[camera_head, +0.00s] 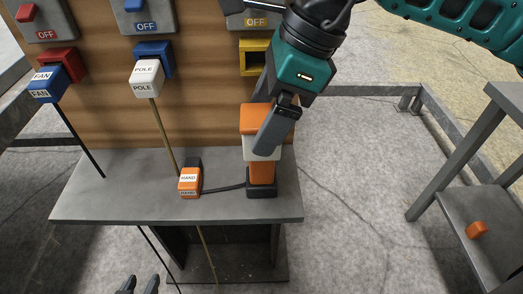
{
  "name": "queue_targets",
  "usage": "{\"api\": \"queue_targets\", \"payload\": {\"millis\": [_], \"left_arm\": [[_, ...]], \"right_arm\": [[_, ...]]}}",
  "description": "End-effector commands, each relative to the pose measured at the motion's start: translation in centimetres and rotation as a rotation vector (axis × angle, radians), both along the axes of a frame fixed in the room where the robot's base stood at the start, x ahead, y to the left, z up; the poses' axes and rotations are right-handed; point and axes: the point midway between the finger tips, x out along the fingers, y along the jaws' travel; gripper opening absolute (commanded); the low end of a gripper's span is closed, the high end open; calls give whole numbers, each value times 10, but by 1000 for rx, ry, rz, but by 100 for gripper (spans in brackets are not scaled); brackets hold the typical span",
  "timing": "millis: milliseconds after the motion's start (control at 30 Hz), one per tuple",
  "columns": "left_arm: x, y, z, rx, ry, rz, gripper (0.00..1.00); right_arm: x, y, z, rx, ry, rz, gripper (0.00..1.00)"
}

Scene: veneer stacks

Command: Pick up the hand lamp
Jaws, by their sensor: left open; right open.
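The hand lamp (262,171) stands upright on the grey shelf, with an orange top, a pale band, an orange body and a dark base. A black cable runs from its base to an orange and dark plug (189,180) labelled HAND, lying on the shelf. My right gripper (262,128) comes down from above, open, at the lamp's upper part. One finger crosses in front of the lamp; the other is partly hidden behind it. I cannot tell whether they touch it. My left gripper (139,284) is at the bottom edge, open and empty, only its fingertips showing.
The grey shelf (120,205) has free room at its left. Plugs labelled FAN (46,84) and POLE (146,80) sit at red and blue sockets, their cords hanging down. A yellow socket (247,60) is behind my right gripper. A grey stand (470,225) is at right.

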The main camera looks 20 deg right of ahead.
Motion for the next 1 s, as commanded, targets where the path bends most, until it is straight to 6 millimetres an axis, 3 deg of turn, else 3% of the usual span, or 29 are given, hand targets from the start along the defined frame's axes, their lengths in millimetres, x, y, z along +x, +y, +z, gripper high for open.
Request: {"api": "queue_targets", "payload": {"millis": [233,567,1000], "left_arm": [[0,0,1,-1,-4,0,43],[0,0,0,-1,-4,0,43],[0,0,0,0,-2,0,43]], "right_arm": [[1,11,-35,-1,4,2,92],[3,13,-40,0,1,0,91],[3,13,-40,0,1,0,48]]}}
